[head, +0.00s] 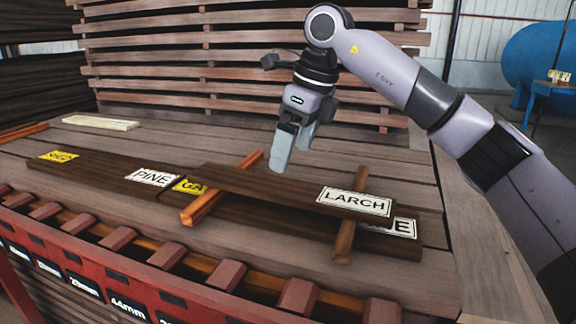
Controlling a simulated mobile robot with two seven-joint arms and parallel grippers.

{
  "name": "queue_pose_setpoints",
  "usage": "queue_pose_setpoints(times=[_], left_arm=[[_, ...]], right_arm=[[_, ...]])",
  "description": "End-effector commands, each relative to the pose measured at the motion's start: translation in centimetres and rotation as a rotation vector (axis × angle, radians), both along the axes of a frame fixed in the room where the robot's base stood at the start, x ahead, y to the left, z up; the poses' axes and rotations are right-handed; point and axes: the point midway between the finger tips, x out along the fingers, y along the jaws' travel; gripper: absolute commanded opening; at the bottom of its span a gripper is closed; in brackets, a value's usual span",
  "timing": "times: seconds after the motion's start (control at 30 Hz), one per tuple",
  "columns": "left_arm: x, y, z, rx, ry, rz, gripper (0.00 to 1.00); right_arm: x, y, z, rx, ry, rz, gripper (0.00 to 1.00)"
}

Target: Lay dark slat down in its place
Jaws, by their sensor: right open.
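A dark slat with a LARCH label (262,187) lies across two crosswise sticks, an orange-brown one (205,207) at its left and a brown one (343,240) near its right end. Under the sticks is another dark slat (265,223), with a partly covered label ending in E at its right. A dark slat labelled PINE (106,173) lies to the left. My right gripper (292,150) is open and empty, pointing down just above and behind the LARCH slat, apart from it. My left gripper is out of view.
A stack of spaced boards (250,60) stands behind the plank table (400,175). A red rail with blocks and size labels (110,285) runs along the front. A pale strip (100,122) lies at the back left. The tabletop behind the slats is mostly clear.

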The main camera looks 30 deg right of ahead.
Motion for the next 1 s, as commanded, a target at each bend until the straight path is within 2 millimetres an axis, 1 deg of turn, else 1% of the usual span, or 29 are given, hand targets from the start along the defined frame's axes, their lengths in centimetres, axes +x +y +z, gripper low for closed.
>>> queue_pose_setpoints(times=[0.03,0.1,0.2,0.33,0.5,1.0], left_arm=[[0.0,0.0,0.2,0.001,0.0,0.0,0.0],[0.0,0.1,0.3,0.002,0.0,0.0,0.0],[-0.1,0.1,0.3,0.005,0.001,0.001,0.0],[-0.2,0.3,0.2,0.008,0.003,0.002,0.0],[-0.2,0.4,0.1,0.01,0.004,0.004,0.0],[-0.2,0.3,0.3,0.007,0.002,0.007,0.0]], right_arm=[[-0.2,-0.2,1.4,0.001,-0.003,0.001,1.0],[-0.5,-0.4,2.8,0.0,-0.002,0.0,1.0],[-0.9,-0.7,4.5,0.0,-0.002,0.001,1.0],[-1.2,-1.0,5.8,-0.001,0.001,0.001,1.0],[-1.4,-1.1,6.5,0.0,0.001,0.001,1.0],[-1.4,-1.1,6.4,0.0,0.001,0.001,1.0]])
